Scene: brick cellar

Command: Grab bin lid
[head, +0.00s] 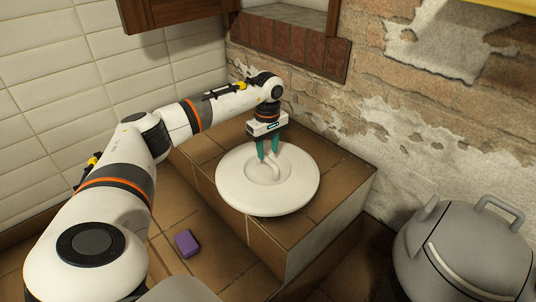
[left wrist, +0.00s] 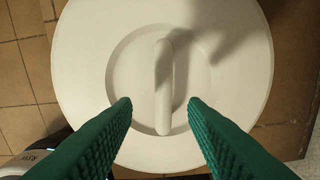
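The bin lid (head: 238,191) is a round white disc with a recessed middle and a raised bar handle (left wrist: 164,88). It lies flat on a brown tiled ledge. My left gripper (head: 268,157) points down over the lid's middle. In the left wrist view its two green fingers (left wrist: 158,102) are apart, one on each side of the handle's near end, with gaps between. The gripper is open and empty. Whether the fingertips touch the lid is hard to tell. My right gripper is not in view.
The tiled ledge (head: 268,243) has a front edge and drops to a lower tiled surface, where a purple block (head: 187,243) lies. A grey bin (head: 465,255) with handles stands at the lower right. A brick wall (head: 360,110) rises close behind the ledge.

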